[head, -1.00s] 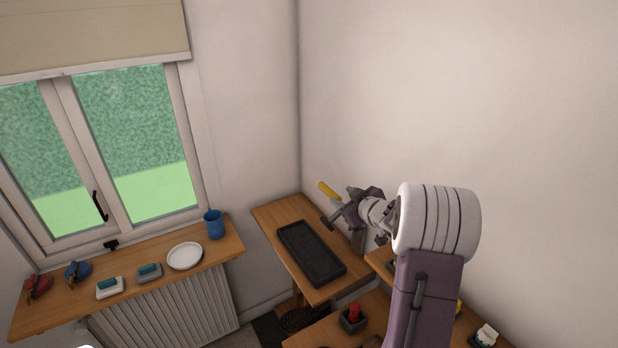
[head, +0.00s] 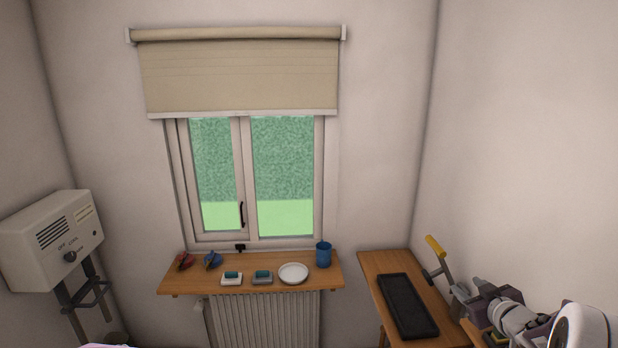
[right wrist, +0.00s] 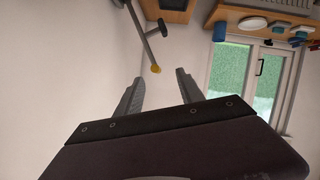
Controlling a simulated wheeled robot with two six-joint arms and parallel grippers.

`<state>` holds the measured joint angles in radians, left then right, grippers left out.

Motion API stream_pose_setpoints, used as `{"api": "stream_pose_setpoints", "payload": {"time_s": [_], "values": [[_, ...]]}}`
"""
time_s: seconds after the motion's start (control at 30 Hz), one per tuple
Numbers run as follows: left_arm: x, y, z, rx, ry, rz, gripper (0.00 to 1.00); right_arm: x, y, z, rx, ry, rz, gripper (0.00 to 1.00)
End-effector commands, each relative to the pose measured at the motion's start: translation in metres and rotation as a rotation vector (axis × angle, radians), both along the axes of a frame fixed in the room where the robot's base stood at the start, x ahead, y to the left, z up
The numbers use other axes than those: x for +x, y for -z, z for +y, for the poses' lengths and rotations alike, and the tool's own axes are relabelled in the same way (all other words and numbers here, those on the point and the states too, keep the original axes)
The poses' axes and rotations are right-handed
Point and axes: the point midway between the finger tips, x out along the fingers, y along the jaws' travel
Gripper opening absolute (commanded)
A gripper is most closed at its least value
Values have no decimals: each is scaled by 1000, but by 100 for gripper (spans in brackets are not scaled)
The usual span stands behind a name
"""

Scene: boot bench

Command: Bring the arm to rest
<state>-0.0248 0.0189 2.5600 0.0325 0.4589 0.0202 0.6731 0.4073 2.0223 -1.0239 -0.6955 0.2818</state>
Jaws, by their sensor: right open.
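My right gripper (head: 468,290) is at the lower right of the head view, above the bench on the right. In the right wrist view its two fingers (right wrist: 157,88) are apart with nothing between them. A lever with a yellow handle (head: 436,246) stands tilted just beyond the gripper; in the right wrist view its yellow end (right wrist: 155,69) shows past the fingertips, apart from them. Much of my right arm is cut off by the picture's edge. My left gripper is not in view.
A black tray (head: 408,306) lies on the wooden bench (head: 374,262). The window shelf (head: 190,284) holds a blue cup (head: 323,255), a white plate (head: 293,273), brushes and red and blue items. A cream box (head: 50,240) with a dial stands left. Walls close in the right side.

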Motion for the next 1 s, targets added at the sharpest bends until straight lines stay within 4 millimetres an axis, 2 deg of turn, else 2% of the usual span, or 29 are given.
{"api": "stream_pose_setpoints", "payload": {"time_s": [0.03, 0.27, 0.37, 0.47, 0.57, 0.67, 0.73, 0.77, 0.8, 0.87, 0.9, 1.0], "values": [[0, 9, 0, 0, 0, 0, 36, 5, 6, 11, -3, -22, -4, 45], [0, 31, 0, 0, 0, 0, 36, 21, 10, 64, -20, -125, -30, 45], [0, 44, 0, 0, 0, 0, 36, 26, 15, 97, -15, -176, -44, 45], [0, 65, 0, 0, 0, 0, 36, 26, 30, 137, 12, -205, -41, 45], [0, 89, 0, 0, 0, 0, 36, 16, 62, 176, 51, -192, 10, 45], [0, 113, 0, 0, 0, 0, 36, -10, 111, 204, 98, -126, 132, 45], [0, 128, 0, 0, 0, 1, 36, -42, 154, 217, 132, -58, 264, 45], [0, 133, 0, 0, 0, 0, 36, -59, 174, 220, 147, -25, 332, 45], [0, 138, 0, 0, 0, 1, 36, -85, 198, 223, 166, 22, 428, 45], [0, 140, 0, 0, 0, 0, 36, -125, 227, 224, 195, 92, 575, 45], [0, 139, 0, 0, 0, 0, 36, -152, 242, 223, 216, 138, 670, 45], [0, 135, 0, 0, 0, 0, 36, -209, 266, 222, 267, 233, 872, 45]]}}
